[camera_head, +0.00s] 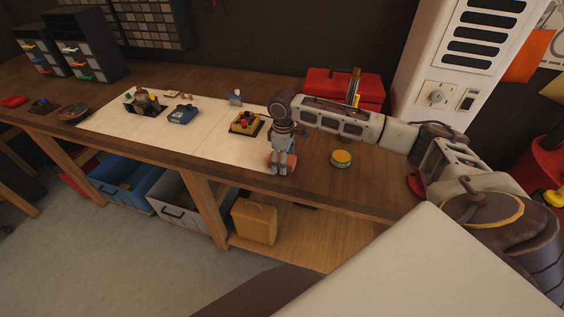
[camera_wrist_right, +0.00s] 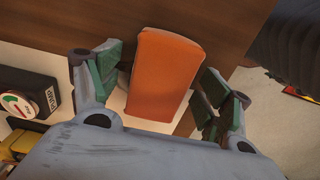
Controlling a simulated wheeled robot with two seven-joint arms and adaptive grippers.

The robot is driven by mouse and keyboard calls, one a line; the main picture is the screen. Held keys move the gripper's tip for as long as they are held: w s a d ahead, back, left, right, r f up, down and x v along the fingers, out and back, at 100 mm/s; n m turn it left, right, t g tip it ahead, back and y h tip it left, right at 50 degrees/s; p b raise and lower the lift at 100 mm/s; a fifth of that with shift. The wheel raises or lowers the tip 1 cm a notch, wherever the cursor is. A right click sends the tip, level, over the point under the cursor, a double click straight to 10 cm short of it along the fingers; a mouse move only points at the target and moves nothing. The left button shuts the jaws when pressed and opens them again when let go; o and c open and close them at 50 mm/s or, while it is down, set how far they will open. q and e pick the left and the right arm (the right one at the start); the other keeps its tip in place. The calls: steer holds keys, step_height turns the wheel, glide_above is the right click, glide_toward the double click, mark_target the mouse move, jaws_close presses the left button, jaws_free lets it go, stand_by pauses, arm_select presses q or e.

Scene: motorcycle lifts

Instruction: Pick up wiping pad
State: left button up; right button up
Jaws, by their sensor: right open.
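The wiping pad (camera_wrist_right: 165,75) looks like an orange block with a rounded far end. In the right wrist view it lies between the two green-lined fingers of my right gripper (camera_wrist_right: 158,82), which is open with a gap on each side of the pad. In the head view my right gripper (camera_head: 281,163) points down over the front right edge of the white mat, and it hides most of the pad, with only reddish-orange bits showing around the fingers. My left gripper is not in view.
The workbench (camera_head: 350,188) carries a white mat (camera_head: 200,145) with small parts on it. A black box with a dial (camera_wrist_right: 32,100) shows at left in the wrist view.

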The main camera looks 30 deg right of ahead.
steer(key=c, duration=1.1)
steer(key=shift+r, duration=5)
